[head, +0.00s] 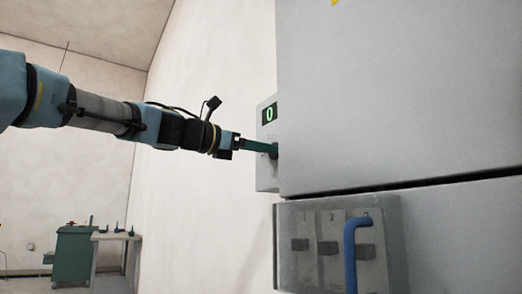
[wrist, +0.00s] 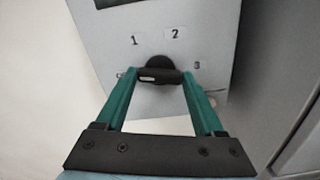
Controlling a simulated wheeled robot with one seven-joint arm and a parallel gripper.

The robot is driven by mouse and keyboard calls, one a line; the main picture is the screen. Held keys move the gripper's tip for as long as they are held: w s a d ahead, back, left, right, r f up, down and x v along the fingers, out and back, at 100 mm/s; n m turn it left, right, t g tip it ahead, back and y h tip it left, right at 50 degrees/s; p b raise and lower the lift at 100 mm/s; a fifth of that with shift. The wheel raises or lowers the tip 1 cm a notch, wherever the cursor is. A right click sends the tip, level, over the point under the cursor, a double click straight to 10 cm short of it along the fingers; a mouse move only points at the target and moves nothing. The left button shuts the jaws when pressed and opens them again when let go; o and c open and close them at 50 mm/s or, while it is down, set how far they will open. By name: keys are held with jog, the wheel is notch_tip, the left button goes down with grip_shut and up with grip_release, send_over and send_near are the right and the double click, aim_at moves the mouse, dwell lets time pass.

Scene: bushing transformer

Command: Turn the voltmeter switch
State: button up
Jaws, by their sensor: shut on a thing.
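My gripper (wrist: 160,76) has green fingers, shut on the black switch knob from both sides. In the head view my gripper (head: 270,150) reaches the box from the left. The fingertips hide part of the knob, and its exact pointing is hard to tell.
A large grey cabinet (head: 400,90) stands directly right of the voltmeter. Below is a panel (head: 325,250) with several dark switches and a blue handle (head: 350,255). A workbench (head: 115,237) and a green cabinet (head: 72,258) stand far at the lower left.

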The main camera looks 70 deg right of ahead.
jog(key=shift+m+b, duration=1.2)
jog(key=shift+m, duration=3.3)
jog(key=o, duration=1.4)
jog(key=b+v, duration=0.4)
jog(key=v, duration=0.6)
jog(key=shift+w+a, duration=0.15)
jog(key=shift+a, duration=0.25)
